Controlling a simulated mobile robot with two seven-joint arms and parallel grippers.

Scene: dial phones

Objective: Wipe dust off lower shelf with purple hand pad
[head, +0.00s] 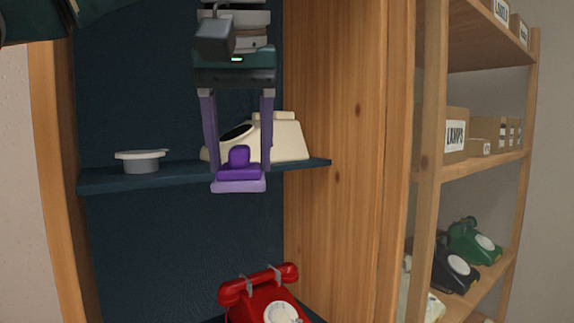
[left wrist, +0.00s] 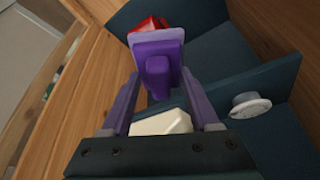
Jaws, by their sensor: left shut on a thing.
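The purple hand pad (head: 239,178) hangs between the purple fingers of my left gripper (head: 238,165), which is shut on its knob. In the head view the pad is in front of the edge of the upper dark blue shelf (head: 190,178). In the left wrist view the pad (left wrist: 158,50) also shows, with its knob toward the camera. The lower shelf is mostly out of view; a red dial phone (head: 262,300) stands there at the bottom. No dust is visible. My right gripper is not in view.
A cream phone (head: 288,138) and a grey round dish (head: 140,161) stand on the upper shelf. Wooden cabinet sides (head: 335,150) flank the space. A side rack holds cardboard boxes (head: 455,135) and a green phone (head: 470,245).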

